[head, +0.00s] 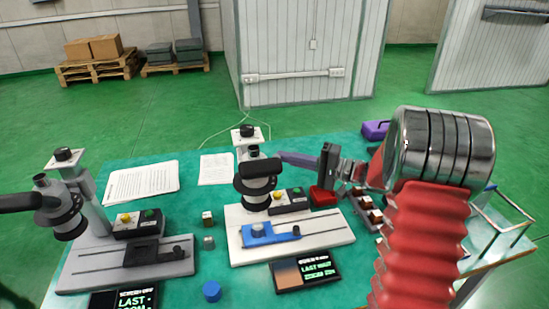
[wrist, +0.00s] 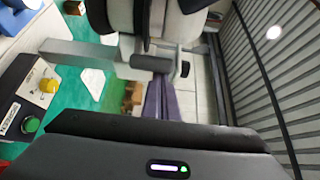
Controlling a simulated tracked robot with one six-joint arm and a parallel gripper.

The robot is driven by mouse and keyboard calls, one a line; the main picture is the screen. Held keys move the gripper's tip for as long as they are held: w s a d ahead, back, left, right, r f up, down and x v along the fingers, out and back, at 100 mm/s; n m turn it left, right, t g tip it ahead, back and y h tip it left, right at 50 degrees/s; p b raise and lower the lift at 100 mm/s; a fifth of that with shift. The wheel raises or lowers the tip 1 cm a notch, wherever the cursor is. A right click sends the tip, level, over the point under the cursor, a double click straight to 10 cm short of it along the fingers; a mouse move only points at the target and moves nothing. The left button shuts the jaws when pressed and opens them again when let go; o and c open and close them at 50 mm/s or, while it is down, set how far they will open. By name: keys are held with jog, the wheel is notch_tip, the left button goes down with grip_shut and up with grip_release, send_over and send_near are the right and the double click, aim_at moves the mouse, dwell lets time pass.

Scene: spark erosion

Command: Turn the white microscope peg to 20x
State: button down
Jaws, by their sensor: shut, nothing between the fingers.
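The white microscope (head: 320,228) stands in the middle of the table, with its dark round head (head: 256,184) on a column. My gripper (head: 283,155) reaches in from the right. Its purple fingers are shut and empty, with the tips beside the microscope head. In the wrist view, the finger tips (wrist: 160,82) are close to a short dark peg-like part (wrist: 151,63) by a grey bar (wrist: 82,55); I cannot tell whether they touch. I cannot read any magnification marks or tell which setting the peg is at.
A control box (head: 289,200) with yellow and green buttons stands on the white base. A grey microscope (head: 85,265) is on the left. A red block (head: 323,196) and a small parts tray (head: 366,208) lie right of the white microscope. A display (head: 305,270) lies in front.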

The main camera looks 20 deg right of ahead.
jog(key=shift+s+f, duration=0.1)
jog(key=shift+s, duration=0.3)
jog(key=v, duration=1.4)
jog(key=shift+w, duration=0.1)
